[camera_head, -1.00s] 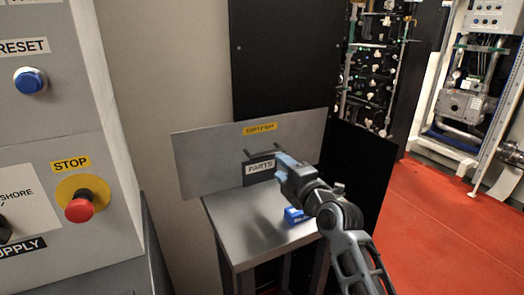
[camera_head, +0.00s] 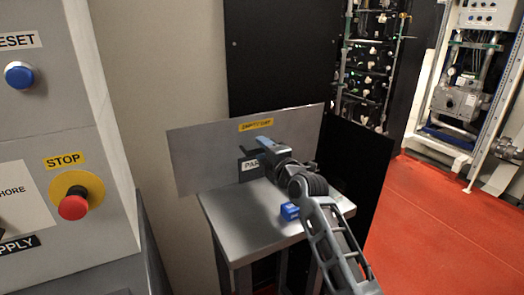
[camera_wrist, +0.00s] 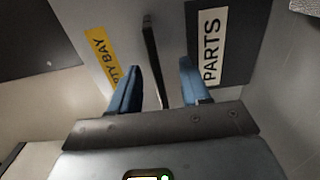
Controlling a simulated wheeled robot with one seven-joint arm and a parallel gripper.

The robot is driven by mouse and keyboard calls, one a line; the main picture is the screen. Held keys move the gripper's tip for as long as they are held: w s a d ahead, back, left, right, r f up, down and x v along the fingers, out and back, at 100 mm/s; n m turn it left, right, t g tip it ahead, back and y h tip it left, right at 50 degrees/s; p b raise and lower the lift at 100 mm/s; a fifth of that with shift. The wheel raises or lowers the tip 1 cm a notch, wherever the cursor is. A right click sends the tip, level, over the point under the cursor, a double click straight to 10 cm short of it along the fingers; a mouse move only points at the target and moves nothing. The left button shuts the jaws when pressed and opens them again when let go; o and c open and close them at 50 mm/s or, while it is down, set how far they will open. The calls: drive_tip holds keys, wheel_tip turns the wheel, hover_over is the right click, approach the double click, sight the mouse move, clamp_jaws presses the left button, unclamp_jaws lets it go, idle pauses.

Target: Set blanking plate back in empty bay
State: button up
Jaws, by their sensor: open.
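The blanking plate (camera_head: 205,165) is a wide grey sheet with a yellow label, standing on edge, tilted, at the back of a small metal table (camera_head: 235,225). A dark bar handle (camera_wrist: 152,60) projects from the plate. My gripper (camera_head: 262,148) is at the handle in the head view, partly covering it. In the wrist view my gripper (camera_wrist: 158,75) is open, with its blue fingers on either side of the handle and gaps showing. I cannot make out an open bay.
A black PARTS sign (camera_head: 248,165) stands close beside my gripper. A blue object (camera_head: 290,211) lies on the table below my wrist. Black cabinet panels (camera_head: 285,60) and an equipment rack (camera_head: 372,70) stand behind. A control cabinet (camera_head: 60,130) is at left; red floor (camera_head: 430,220) is clear at right.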

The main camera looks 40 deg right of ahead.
sight(262, 115)
drive_tip(key=shift+w+d+b, duration=0.15)
drive_tip(key=shift+w+b, duration=0.4)
drive_tip(key=shift+w, duration=0.05)
idle(0.6)
drive_tip(key=shift+c, duration=0.4)
clamp_jaws()
drive_tip(key=shift+f, duration=0.1)
idle(0.9)
drive_tip(key=shift+r, duration=0.2)
drive_tip(key=shift+r, duration=0.2)
drive_tip(key=shift+r+p, duration=0.65)
drive_tip(key=shift+r, duration=0.5)
drive_tip(key=shift+r+p, duration=1.85)
drive_tip(key=shift+r, duration=1.85)
